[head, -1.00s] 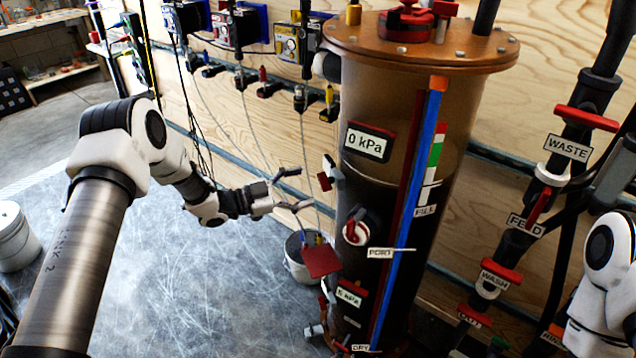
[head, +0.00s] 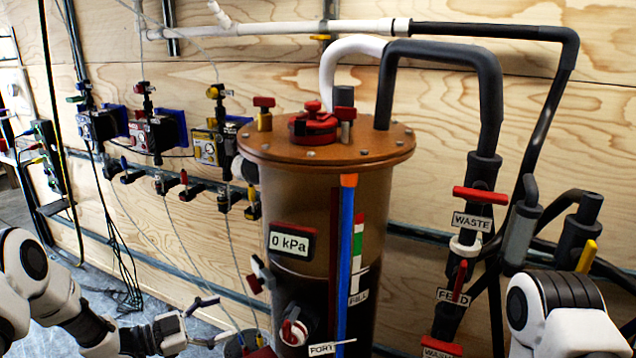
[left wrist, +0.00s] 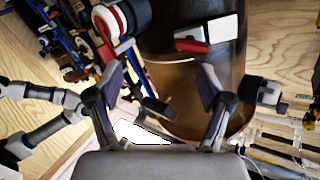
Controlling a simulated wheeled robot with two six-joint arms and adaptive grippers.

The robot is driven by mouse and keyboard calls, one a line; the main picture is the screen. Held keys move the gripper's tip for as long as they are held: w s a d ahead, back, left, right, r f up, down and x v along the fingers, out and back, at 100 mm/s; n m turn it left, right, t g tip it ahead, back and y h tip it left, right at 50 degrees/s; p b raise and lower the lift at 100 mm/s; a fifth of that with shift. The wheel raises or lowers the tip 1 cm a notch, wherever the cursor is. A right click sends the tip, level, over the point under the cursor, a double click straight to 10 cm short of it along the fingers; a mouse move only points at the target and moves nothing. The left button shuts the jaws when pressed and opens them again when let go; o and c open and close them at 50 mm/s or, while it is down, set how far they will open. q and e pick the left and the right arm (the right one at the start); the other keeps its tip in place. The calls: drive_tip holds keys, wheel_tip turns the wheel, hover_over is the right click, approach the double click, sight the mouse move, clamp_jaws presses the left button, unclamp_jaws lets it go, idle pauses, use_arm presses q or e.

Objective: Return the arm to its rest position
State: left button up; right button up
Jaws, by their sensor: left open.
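My left gripper (head: 208,322) is at the lower left of the head view, left of the filter vessel, with its fingers apart and nothing between them. In the left wrist view its two fingers (left wrist: 158,95) are spread in front of the dark vessel (left wrist: 195,75). The brown and dark filter vessel (head: 370,220) stands upright with a copper-coloured lid and a gauge (head: 292,242) reading 0 kPa. My right arm (head: 560,310) shows at the lower right; its gripper is out of view.
Pipes with red-handled valves marked WASTE (head: 480,195) and FEED (head: 461,280) rise right of the vessel. Small pumps (head: 150,135) and thin tubes hang on the plywood wall (head: 270,70) at the left. A red port handle (head: 293,333) sticks out from the vessel front.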

use_arm(q)
drive_tip(key=s+d+f+n+g+y+p, duration=0.3)
drive_tip(key=s+d+f+n+y, duration=0.3)
drive_tip(key=s+d+f+n, duration=0.5)
drive_tip(key=s+a+f+n+g+y, duration=0.1)
drive_tip(key=s+a+f+g+y, duration=0.1)
drive_tip(key=s, duration=0.6)
drive_tip(key=s+a+f+n+g+y, duration=0.2)
drive_tip(key=s+a+y, duration=0.1)
drive_tip(key=s, duration=0.5)
drive_tip(key=s+a+f+n+g+y, duration=0.1)
drive_tip(key=s+a+f+g+y, duration=0.1)
drive_tip(key=s, duration=0.7)
drive_tip(key=shift+a+f+g+y, duration=0.35)
drive_tip(key=shift+a+g+y, duration=0.2)
drive_tip(key=shift+a, duration=0.6)
